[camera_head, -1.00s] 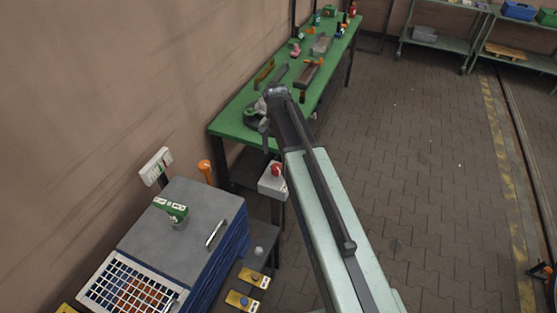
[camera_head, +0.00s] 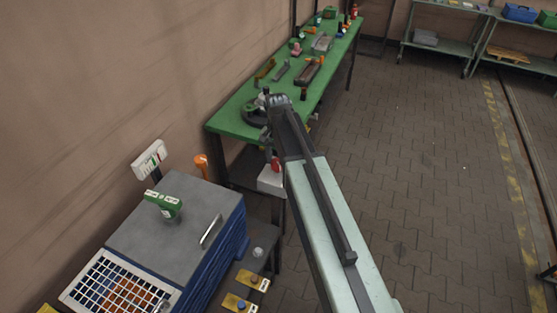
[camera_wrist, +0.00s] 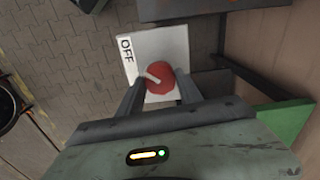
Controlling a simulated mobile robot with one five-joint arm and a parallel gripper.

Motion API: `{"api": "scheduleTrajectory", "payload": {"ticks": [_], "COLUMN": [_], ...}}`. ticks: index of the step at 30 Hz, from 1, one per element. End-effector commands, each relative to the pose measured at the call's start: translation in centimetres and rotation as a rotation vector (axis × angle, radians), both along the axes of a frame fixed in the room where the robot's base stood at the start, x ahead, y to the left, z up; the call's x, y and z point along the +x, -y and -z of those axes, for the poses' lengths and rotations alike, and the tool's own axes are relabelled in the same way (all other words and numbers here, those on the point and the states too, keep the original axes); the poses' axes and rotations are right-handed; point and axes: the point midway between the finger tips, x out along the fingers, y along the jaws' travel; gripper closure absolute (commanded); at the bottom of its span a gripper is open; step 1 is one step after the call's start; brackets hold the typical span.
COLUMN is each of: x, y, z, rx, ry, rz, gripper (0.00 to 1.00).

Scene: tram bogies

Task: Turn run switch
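The run switch is a red round knob (camera_wrist: 160,79) with a white pointer mark, on a pale box (camera_wrist: 172,42) labelled OFF. The mark lies toward the OFF side. In the head view the red knob (camera_head: 275,164) sits on top of the box (camera_head: 270,182) beside the green bench. My gripper (camera_wrist: 159,78) is open, with one finger on each side of the knob. A small gap shows at the left finger; whether the right finger touches is unclear. In the head view my gripper (camera_head: 268,145) is just above the knob, partly hidden by my arm.
The green workbench (camera_head: 232,118) with tools stands behind the switch box. A grey-topped blue cabinet (camera_head: 185,215) bears a green-handled item (camera_head: 162,204) and a metal handle (camera_head: 211,231). Yellow plates with buttons (camera_head: 252,281) lie at the lower middle. Paved floor at right is clear.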

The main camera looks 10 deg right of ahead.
Motion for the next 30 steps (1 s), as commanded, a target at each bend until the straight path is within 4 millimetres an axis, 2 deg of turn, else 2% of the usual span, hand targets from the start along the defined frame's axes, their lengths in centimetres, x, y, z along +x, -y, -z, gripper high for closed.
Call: {"api": "scheduleTrajectory", "payload": {"ticks": [1, 2, 3, 14, 30], "x": [-0.03, -0.03, -0.03, -0.07, -0.12], "y": [0.05, 0.05, 0.60, 0.24, 0.24], "z": [0.00, 0.00, 0.00, 0.01, 0.02], "rx": [-0.001, -0.001, -0.001, -0.004, -0.002], "ry": [-0.001, -0.001, -0.001, -0.003, -0.004], "rz": [0.000, 0.000, 0.003, -0.085, -0.553], "gripper": [0.94, 0.98, 0.98, 0.98, 0.98]}}
